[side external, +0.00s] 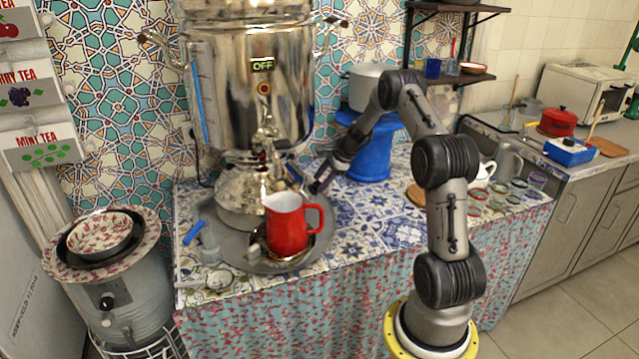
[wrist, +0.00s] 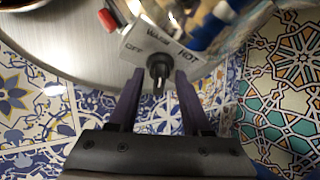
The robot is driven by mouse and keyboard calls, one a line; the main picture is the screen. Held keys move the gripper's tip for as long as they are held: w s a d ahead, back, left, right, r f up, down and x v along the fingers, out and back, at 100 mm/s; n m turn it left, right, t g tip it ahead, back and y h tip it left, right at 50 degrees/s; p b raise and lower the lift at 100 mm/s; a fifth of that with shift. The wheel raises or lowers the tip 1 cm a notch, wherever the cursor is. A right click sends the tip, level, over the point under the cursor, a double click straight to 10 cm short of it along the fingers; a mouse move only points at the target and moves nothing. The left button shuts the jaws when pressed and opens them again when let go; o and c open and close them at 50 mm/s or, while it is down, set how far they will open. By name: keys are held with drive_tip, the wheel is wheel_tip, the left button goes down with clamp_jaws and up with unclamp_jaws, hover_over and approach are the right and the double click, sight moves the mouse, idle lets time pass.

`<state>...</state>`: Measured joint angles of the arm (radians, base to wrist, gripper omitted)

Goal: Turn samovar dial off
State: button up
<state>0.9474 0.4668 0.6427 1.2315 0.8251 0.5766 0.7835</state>
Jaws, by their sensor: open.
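The large polished samovar (side external: 250,80) stands at the back of the table. Its small display (side external: 262,65) reads OFF, with a red round spot below it. In the wrist view, the black dial (wrist: 159,66) sits on a pale plate (wrist: 150,42) marked OFF, WARM and HOT. My gripper (wrist: 159,78) is open, with one dark finger on each side of the dial; contact is not clear. In the side view, my gripper (side external: 318,181) is low at the samovar's right, where the dial is hard to make out.
A red pitcher (side external: 287,222) stands on the grey tray (side external: 240,258) in front of the samovar. A blue stand (side external: 370,150) with a pale pot (side external: 368,84) is behind my arm. Several small glasses (side external: 497,203) stand at the right.

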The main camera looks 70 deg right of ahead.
drive_tip(key=shift+x, duration=0.8)
drive_tip(key=shift+c, duration=0.3)
clamp_jaws()
drive_tip(key=shift+r, duration=0.1)
drive_tip(key=n, duration=0.1)
drive_tip(key=n+t+h, duration=0.1)
drive_tip(key=n, duration=0.1)
drive_tip(key=n+t, duration=0.1)
drive_tip(key=shift+s+a+f+n, duration=0.25)
drive_tip(key=shift+s+n, duration=0.05)
drive_tip(key=shift+n, duration=0.1)
drive_tip(key=n+t, duration=0.1)
drive_tip(key=n, duration=0.3)
drive_tip(key=n+t, duration=0.1)
drive_tip(key=shift+s+f+n+t+h, duration=0.25)
drive_tip(key=shift+f+n+t+h, duration=0.05)
drive_tip(key=shift+n+h, duration=0.1)
